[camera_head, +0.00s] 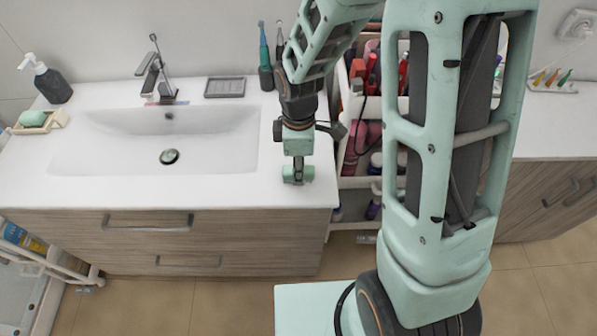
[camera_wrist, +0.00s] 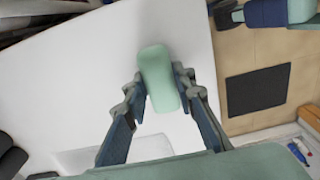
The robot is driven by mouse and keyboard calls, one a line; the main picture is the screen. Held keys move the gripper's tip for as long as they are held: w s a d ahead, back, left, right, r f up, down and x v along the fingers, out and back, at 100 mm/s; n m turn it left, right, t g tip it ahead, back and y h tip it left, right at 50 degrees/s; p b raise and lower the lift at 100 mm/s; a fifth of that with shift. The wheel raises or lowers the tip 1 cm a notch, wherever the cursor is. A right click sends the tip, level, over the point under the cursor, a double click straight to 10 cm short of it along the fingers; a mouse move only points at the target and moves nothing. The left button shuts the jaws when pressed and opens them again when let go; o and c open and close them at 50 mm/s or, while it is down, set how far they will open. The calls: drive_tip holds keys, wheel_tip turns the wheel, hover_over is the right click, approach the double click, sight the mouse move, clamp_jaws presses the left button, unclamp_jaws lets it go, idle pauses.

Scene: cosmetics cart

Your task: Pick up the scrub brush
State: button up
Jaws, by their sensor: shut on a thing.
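The scrub brush is a mint-green rounded block (camera_wrist: 157,66) between the two fingers of my gripper (camera_wrist: 161,86) in the wrist view. The fingers press on its two long sides. In the head view my gripper (camera_head: 298,170) points straight down over the front right part of the white countertop (camera_head: 285,130). The green ends of the brush (camera_head: 308,174) show on either side of the fingers, at or just above the counter. I cannot tell whether it touches the surface. Its underside is hidden.
The sink basin (camera_head: 215,150) lies left of my gripper. A black soap dispenser (camera_head: 53,86), a green soap bar (camera_head: 33,118) and a toothbrush cup (camera_head: 266,78) stand on the counter. A white cart (camera_head: 350,183) with bottles stands close on the right. The counter around the brush is clear.

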clamp_jaws()
drive_tip(key=shift+r, duration=0.15)
drive_tip(key=shift+r+p, duration=0.55)
wheel_tip(320, 180, up, 2)
drive_tip(key=shift+r+p, duration=0.1)
drive_tip(key=shift+p, duration=0.75)
drive_tip(key=s+a+r+p, duration=0.3)
drive_tip(key=s+a+r, duration=0.4)
drive_tip(key=s, duration=0.5)
wheel_tip(320, 180, up, 2)
drive_tip(key=shift+a+r, duration=0.2)
drive_tip(key=shift+r, duration=0.05)
